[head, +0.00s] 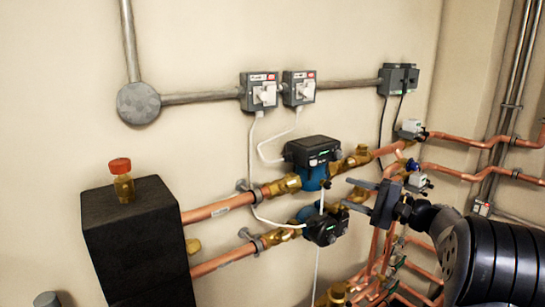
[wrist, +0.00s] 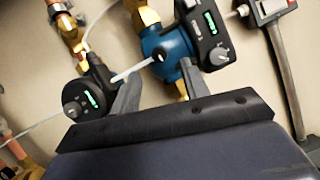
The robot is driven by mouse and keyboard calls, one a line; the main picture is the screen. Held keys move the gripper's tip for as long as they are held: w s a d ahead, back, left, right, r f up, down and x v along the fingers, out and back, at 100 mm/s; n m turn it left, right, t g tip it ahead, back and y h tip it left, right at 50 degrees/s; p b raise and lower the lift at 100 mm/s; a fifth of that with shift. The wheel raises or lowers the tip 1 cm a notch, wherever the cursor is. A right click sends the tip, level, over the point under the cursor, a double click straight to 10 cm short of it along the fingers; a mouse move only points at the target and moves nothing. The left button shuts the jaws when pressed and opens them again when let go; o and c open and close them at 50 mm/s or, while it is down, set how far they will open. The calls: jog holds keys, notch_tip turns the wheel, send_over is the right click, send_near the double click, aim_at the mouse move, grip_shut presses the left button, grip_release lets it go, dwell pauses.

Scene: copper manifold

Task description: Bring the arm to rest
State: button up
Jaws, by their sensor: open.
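My gripper (head: 347,194) is open, in front of the pipework at the right of the head view. Its fingers point left toward two pumps. In the wrist view the open fingers (wrist: 160,72) spread with nothing held between them. The upper pump, blue with a black head (head: 312,152), lies behind and left of the fingers. The lower pump (head: 325,227) sits just below and left of them. Both pumps also show in the wrist view, the lower one (wrist: 88,95) by the left finger and the upper one (wrist: 165,45) beyond the fingers. I cannot tell the exact gap to them.
Copper pipes (head: 210,211) run along the wall, with more pipes (head: 470,175) at the right. A black block (head: 140,240) bears a small red-capped brass piece (head: 121,180). Grey switch boxes (head: 258,92) and conduit (head: 200,98) are above. A white cable (head: 250,160) hangs between.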

aim_at(330, 184)
jog(key=x, duration=0.5)
jog(key=shift+a+p, duration=0.1)
jog(key=shift+p, duration=0.3)
jog(key=n, duration=0.1)
jog(key=n+h, duration=0.1)
jog(key=shift+d+r+n, duration=0.15)
jog(key=shift+d+n, duration=0.05)
jog(key=shift+n, duration=0.1)
jog(key=n+h, duration=0.1)
jog(key=n, duration=0.1)
jog(key=n+p, duration=0.1)
jog(key=n+g+h, duration=0.1)
jog(key=n, duration=0.1)
jog(key=shift+s+a+r+n+h, duration=0.1)
jog(key=shift+r+n+h, duration=0.2)
jog(key=shift+r, duration=0.05)
jog(key=n+h+p, duration=0.2)
jog(key=n, duration=0.1)
jog(key=shift+s+a+r+t, duration=0.1)
jog(key=shift+a+r+t, duration=0.05)
jog(key=shift+t, duration=0.15)
jog(key=n+h+p, duration=0.1)
jog(key=n+p, duration=0.1)
jog(key=n, duration=0.1)
jog(key=shift+s+a+t+h+p, duration=0.1)
jog(key=shift+t+h+p, duration=0.2)
jog(key=shift+t+h, duration=0.1)
jog(key=shift+b+v, duration=0.35)
jog(key=shift+v, duration=0.5)
